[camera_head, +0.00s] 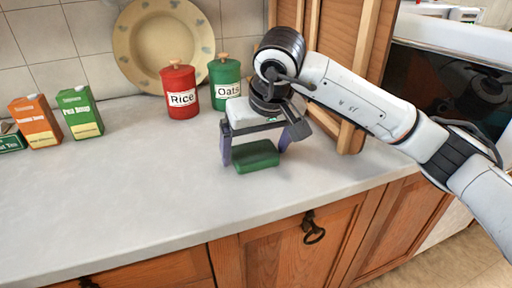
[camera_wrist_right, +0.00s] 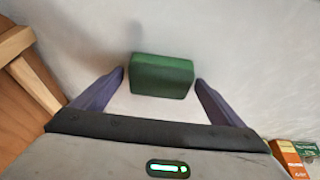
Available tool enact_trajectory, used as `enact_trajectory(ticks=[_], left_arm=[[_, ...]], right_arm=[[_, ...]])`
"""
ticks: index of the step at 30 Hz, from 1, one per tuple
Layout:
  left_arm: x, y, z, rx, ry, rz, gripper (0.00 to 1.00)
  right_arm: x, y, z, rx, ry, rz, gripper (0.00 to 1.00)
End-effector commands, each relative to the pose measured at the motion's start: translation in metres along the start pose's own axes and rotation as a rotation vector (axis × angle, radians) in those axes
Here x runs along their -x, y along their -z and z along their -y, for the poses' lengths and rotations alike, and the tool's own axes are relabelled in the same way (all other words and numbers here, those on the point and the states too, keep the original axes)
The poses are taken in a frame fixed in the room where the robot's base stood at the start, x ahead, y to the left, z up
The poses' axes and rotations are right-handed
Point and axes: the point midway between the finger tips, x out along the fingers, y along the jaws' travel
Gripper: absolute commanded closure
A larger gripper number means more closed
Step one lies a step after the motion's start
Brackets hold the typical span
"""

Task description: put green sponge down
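The green sponge (camera_head: 256,156) appears to lie flat on the grey countertop (camera_head: 150,190), near its front edge. My right gripper (camera_head: 256,150) points down over it, with one purple finger on each side. In the right wrist view the sponge (camera_wrist_right: 162,76) sits between the fingertips of my right gripper (camera_wrist_right: 161,78). A narrow gap shows between each fingertip and the sponge, so the gripper looks open around it and not clamped. My left gripper is in neither view.
A red Rice canister (camera_head: 181,92) and a green Oats canister (camera_head: 225,83) stand behind, with a plate (camera_head: 163,45) against the tiles. Soup boxes (camera_head: 79,113) stand at the left. A wooden rack (camera_head: 352,70) is close on the right. The counter's left middle is clear.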

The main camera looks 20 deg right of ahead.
Motion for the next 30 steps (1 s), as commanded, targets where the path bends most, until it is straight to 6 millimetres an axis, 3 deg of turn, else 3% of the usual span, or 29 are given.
enact_trajectory(ticks=[11, 24, 30], left_arm=[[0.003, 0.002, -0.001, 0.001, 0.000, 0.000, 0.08], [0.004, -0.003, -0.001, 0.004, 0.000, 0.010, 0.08], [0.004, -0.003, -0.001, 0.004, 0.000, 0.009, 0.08]], right_arm=[[0.008, 0.002, 0.000, 0.000, 0.000, -0.001, 0.08], [0.095, 0.002, 0.000, 0.001, -0.001, -0.004, 0.08], [0.118, 0.002, 0.000, 0.000, 0.000, -0.001, 0.08]])
